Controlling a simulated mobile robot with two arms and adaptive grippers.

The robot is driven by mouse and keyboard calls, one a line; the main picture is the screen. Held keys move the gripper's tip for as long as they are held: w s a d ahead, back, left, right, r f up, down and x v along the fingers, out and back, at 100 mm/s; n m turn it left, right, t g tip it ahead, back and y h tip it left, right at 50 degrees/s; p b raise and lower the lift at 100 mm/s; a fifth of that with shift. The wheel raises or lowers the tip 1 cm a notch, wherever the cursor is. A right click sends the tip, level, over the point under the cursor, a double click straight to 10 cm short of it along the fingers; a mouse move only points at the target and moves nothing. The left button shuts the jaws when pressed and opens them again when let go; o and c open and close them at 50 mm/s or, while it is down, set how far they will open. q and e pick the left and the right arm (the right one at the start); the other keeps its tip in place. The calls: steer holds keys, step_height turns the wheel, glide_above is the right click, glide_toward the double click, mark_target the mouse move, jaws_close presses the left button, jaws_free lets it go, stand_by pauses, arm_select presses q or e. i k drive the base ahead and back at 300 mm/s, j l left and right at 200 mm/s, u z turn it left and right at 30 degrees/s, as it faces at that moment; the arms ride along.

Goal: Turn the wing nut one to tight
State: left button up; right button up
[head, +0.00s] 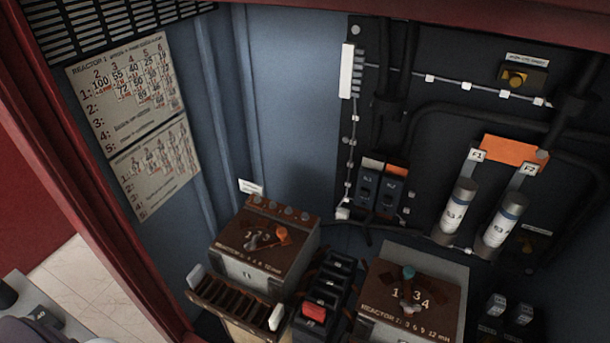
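Two brown-topped transformer boxes stand at the bottom of the cabinet. The left box (228,262) carries a small metal fitting (256,241) that looks like a wing nut, beside an orange piece (281,233). The right box (440,300) carries a similar fitting (409,294) with a teal piece (408,272) behind it. Both tops have printed numbers. I cannot tell which fitting is wing nut one, or how tight either is. Neither gripper shows in the head view.
Black blocks and a red one (314,312) stand between the boxes. A slatted rack (235,302) with white ends is in front of the left box. Two cylindrical fuses (458,208) (502,222), switches (378,185) and cables line the back. The red cabinet frame (85,190) borders the left.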

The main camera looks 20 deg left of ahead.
mark_target(252, 245)
steer(key=j+u, duration=0.15)
steer(key=u, duration=0.75)
